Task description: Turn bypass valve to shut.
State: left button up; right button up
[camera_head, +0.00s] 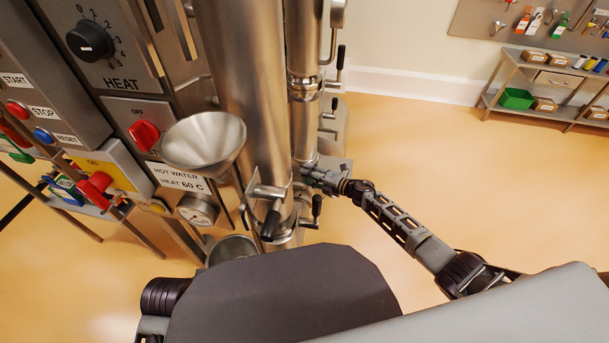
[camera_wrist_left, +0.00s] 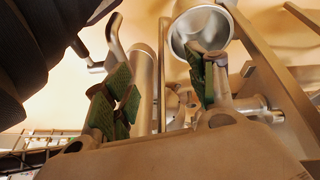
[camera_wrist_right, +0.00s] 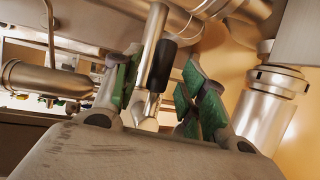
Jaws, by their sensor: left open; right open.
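Several black-handled lever valves sit on the steel pipes. No bypass label is readable, so I cannot tell which lever is the bypass valve. In the head view, my right gripper (camera_head: 322,179) reaches the pipework from the right, close to a lever with a black grip (camera_head: 316,206). In the right wrist view, my right gripper (camera_wrist_right: 161,73) is open, with a black lever grip (camera_wrist_right: 162,64) in the gap ahead of its green pads; no contact is visible. My left gripper (camera_wrist_left: 160,74) is open and empty in its wrist view, and hidden in the head view.
A large steel column (camera_head: 245,80) and a funnel (camera_head: 203,141) stand beside the control panel (camera_head: 115,50). Another black-handled lever (camera_head: 270,220) is at the column's front. Open floor (camera_head: 420,140) lies right, with a shelf unit (camera_head: 550,80) at the back.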

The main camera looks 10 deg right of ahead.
pick_arm(q)
jog(key=shift+s+b+x, duration=0.2)
jog(key=shift+b+x, duration=0.1)
jog(key=shift+x, duration=1)
pick_arm(e)
jog(key=shift+x, duration=1.25)
pick_arm(q)
jog(key=shift+r, duration=0.15)
pick_arm(e)
grip_shut()
